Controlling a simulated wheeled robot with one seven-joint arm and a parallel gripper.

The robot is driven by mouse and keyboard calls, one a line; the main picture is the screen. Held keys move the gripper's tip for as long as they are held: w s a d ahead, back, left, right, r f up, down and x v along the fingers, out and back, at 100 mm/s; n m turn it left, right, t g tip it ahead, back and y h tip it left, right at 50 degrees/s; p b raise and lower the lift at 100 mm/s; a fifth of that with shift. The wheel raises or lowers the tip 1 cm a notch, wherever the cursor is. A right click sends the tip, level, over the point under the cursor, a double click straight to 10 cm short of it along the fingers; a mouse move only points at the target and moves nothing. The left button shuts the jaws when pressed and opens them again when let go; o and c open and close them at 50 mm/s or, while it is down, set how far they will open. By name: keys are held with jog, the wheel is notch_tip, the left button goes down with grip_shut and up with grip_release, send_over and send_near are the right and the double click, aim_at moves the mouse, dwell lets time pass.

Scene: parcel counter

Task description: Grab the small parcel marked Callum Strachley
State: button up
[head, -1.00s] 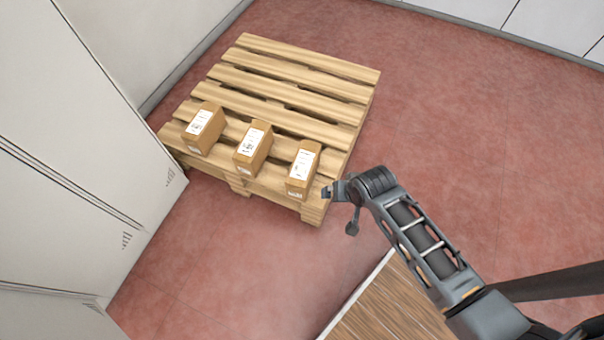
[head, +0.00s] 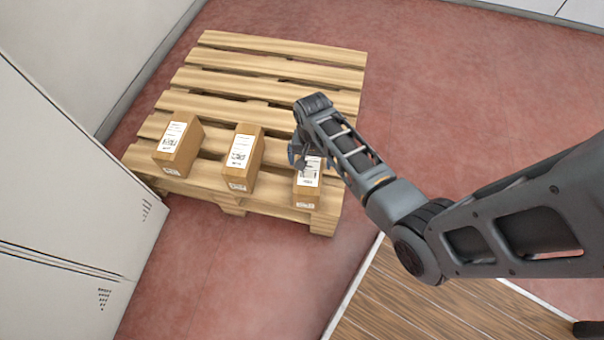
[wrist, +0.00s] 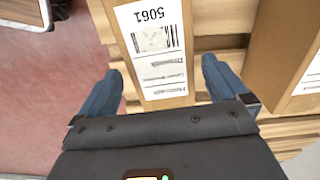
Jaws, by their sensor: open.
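Three small brown parcels with white labels stand in a row on the wooden pallet: a left parcel (head: 178,148), a middle parcel (head: 242,160) and a right parcel (head: 307,195). My gripper (head: 298,155) is over the right parcel in the head view and hides part of it. In the wrist view the open fingers (wrist: 162,72) lie either side of a parcel (wrist: 150,45), apart from it. Its label shows a number, a barcode and upside-down print; the name is too small to read. A neighbouring parcel (wrist: 285,50) stands to the right.
The pallet (head: 270,75) has bare slats behind the parcels. A pale cabinet (head: 60,190) stands close on the left. A wooden surface (head: 430,300) lies at the lower right. Red floor (head: 450,110) is open to the right.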

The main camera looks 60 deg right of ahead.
notch_tip(320, 180, down, 8)
jog(key=b, duration=0.3)
jog(key=shift+a+r, duration=0.15)
jog(key=shift+r, duration=0.05)
jog(key=shift+r, duration=0.1)
jog(key=c, duration=1.3)
